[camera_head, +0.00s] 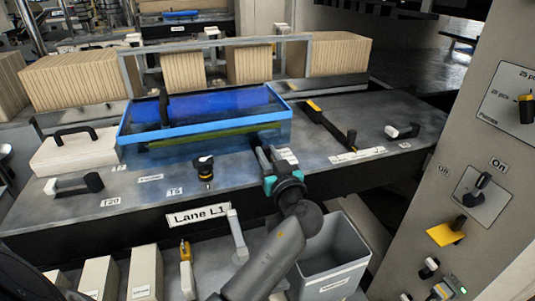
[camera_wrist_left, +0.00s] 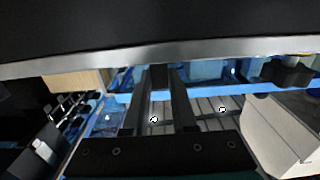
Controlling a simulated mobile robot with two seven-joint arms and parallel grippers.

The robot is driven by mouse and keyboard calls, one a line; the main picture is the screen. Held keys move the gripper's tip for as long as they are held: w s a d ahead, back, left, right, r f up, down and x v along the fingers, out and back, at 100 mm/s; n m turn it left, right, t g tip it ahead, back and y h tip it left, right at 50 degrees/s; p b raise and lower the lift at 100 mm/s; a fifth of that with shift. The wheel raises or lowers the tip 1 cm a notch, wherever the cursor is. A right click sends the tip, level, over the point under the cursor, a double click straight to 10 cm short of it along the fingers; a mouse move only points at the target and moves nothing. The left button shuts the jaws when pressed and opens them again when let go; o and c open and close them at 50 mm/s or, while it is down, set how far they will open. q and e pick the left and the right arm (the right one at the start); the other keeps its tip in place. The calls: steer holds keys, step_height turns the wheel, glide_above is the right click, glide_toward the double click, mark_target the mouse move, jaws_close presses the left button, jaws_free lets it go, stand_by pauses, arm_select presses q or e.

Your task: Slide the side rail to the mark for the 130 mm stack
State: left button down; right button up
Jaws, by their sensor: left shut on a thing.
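My left gripper (camera_head: 276,156) reaches over the front edge of the bench, in front of the blue-edged tray. In the left wrist view, its fingers (camera_wrist_left: 160,85) are closed around a small dark piece (camera_wrist_left: 160,77). Most of that piece is hidden, and I cannot tell if it belongs to the side rail. A dark bar (camera_head: 328,124) with a yellow end and an upright black knob lies to the right of the gripper, apart from it. A white marked strip (camera_head: 357,155) lies near the bar's front end; its marks are too small to read. My right gripper is not seen.
The blue-rimmed clear tray (camera_head: 217,137) stands just behind the gripper. A black knob (camera_head: 205,168) stands left of it, beside a T5 label. A white box (camera_head: 75,152) sits far left. A grey bin (camera_head: 333,262) stands below the bench edge. A control panel (camera_head: 480,150) rises at right.

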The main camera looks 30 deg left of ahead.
arm_select(q)
steer(key=shift+s+d+f+b, duration=0.2)
steer(key=shift+s+d+b, duration=0.1)
steer(key=shift+d, duration=0.1)
steer(key=shift+s+d+r, duration=0.15)
steer(key=shift+s+d, duration=0.3)
steer(key=c, duration=0.7)
jaws_free()
steer(key=shift+b, duration=0.3)
